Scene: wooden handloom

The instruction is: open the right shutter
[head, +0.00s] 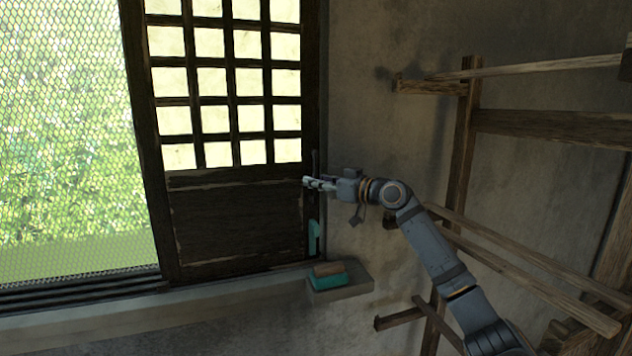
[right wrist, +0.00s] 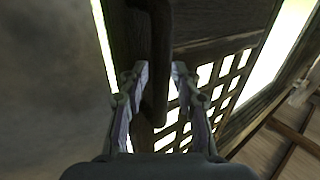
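The right shutter (head: 220,222) is a dark wooden panel with pale lattice panes above and a solid board below. It stands right of the open, meshed part of the window. A dark upright handle (right wrist: 157,75) shows on it in the right wrist view. My right gripper (head: 309,182) is at the shutter's right edge, at about the height of the board's top. In the right wrist view its two fingers (right wrist: 160,72) are spread, with the handle between them. I cannot tell if they touch it. My left gripper is not in view.
A small ledge (head: 352,285) below the shutter's right corner holds a teal and brown block (head: 328,280). A turquoise piece (head: 314,237) is at the shutter's lower right edge. Wooden loom beams (head: 463,150) stand at right, close to my right arm. Mesh (head: 70,130) fills the left.

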